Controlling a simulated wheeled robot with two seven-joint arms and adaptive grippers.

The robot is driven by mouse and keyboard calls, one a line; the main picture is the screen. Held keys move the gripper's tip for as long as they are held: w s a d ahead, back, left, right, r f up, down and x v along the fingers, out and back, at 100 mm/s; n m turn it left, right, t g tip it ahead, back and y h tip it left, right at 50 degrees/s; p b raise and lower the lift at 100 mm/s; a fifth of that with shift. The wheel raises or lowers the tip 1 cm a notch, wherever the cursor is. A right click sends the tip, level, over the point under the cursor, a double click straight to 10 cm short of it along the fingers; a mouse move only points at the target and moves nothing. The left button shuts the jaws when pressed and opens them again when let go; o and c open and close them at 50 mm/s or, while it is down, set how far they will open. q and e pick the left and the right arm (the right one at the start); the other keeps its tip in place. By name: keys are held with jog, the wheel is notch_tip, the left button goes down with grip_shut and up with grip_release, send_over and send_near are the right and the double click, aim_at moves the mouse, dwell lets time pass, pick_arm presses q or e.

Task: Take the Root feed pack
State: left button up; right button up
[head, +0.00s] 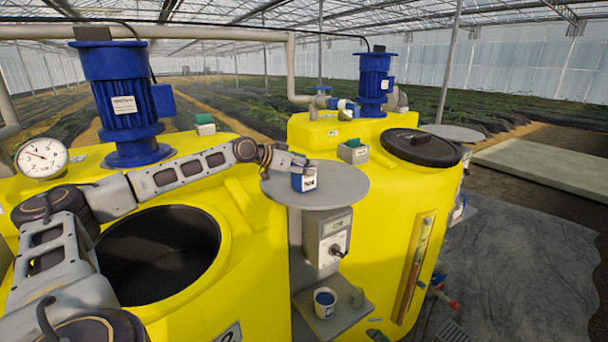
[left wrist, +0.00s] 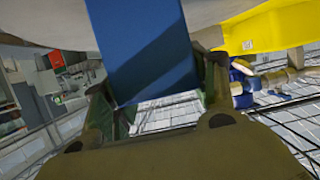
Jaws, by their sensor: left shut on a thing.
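A small blue pack (head: 304,181) with a white label is at the left part of the round grey table (head: 345,187), between the two yellow tanks. The label is too small to read, so I cannot tell whether it is the Root feed pack. My left gripper (head: 297,168) reaches in from the left and is shut on this blue pack from above. In the left wrist view the blue pack (left wrist: 148,45) fills the space between the fingers. I cannot tell whether its base touches the table. My right gripper is not in view.
My arm passes over the left tank's open dark mouth (head: 158,255). A lower shelf (head: 340,318) holds a blue-and-white cup (head: 325,303). The round table's right side is clear.

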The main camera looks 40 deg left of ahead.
pick_arm(q)
jog(key=shift+r, duration=0.2)
notch_tip(320, 180, up, 7)
jog(key=shift+r+b, duration=0.2)
jog(key=shift+b, duration=0.5)
jog(key=shift+r, duration=1.15)
